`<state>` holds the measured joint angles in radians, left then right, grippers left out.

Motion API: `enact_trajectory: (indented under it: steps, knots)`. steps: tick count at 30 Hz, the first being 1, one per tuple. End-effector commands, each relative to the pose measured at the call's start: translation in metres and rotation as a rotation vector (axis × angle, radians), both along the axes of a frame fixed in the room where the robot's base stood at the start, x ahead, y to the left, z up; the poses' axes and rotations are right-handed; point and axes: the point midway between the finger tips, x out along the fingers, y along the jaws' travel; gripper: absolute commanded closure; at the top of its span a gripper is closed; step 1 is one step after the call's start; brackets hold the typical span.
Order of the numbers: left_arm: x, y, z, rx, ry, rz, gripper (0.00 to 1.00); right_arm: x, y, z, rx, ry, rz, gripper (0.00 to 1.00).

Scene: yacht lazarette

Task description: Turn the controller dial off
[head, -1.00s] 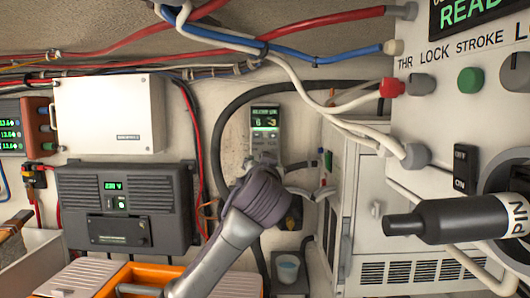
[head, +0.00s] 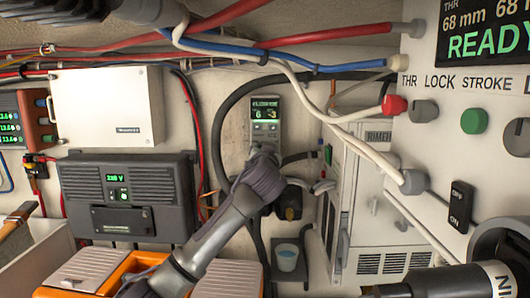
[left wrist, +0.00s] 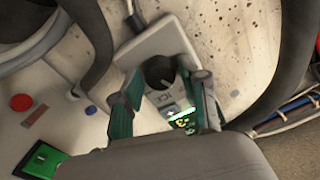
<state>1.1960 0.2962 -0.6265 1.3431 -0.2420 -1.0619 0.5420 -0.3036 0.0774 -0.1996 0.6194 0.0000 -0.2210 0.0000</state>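The controller (head: 265,118) is a pale upright unit on the back wall with a lit green display. In the left wrist view its pale panel (left wrist: 155,42) carries a round black dial (left wrist: 159,70), with the small green display beyond. My left gripper (head: 263,152) is in front of the controller's lower part and hides the dial in the head view. In the left wrist view its two green-sided fingers (left wrist: 168,80) are apart, one on each side of the dial. I cannot tell whether they touch it. My right gripper is not in view.
A white panel (head: 440,130) with knobs and cables fills the right, with a dark cylinder (head: 440,281) below. A grey unit (head: 127,200) and white box (head: 105,108) are at left. An orange case (head: 75,272) lies low in front.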

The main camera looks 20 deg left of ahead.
Motion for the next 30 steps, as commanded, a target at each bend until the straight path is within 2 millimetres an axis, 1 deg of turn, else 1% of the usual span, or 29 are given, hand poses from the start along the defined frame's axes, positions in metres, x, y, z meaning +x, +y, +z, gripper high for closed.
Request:
enact_trajectory:
  steps: [1,5,6,7,13,17,23,30]
  knots:
    - [0.0,0.0,0.0,0.0,0.0,0.0,0.7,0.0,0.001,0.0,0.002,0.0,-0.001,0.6]
    - [0.0,0.0,0.0,0.0,0.0,0.0,0.91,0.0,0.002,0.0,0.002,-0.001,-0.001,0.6]
    - [0.0,0.0,0.0,0.0,0.0,0.0,0.98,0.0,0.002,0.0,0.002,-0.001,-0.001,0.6]
    - [0.0,0.0,0.0,0.0,0.0,0.0,1.0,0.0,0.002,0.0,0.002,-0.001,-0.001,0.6]
    - [0.0,-0.001,-0.002,-0.015,-0.003,-0.001,1.0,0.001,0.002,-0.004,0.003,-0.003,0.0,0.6]
    - [0.0,-0.001,-0.004,-0.054,-0.014,-0.002,1.0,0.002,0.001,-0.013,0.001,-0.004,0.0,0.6]
    - [0.0,-0.001,-0.006,-0.174,-0.048,-0.003,1.0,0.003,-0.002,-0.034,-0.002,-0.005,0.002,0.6]
    - [0.0,-0.002,-0.006,-0.371,-0.104,-0.002,1.0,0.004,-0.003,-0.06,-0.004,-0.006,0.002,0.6]
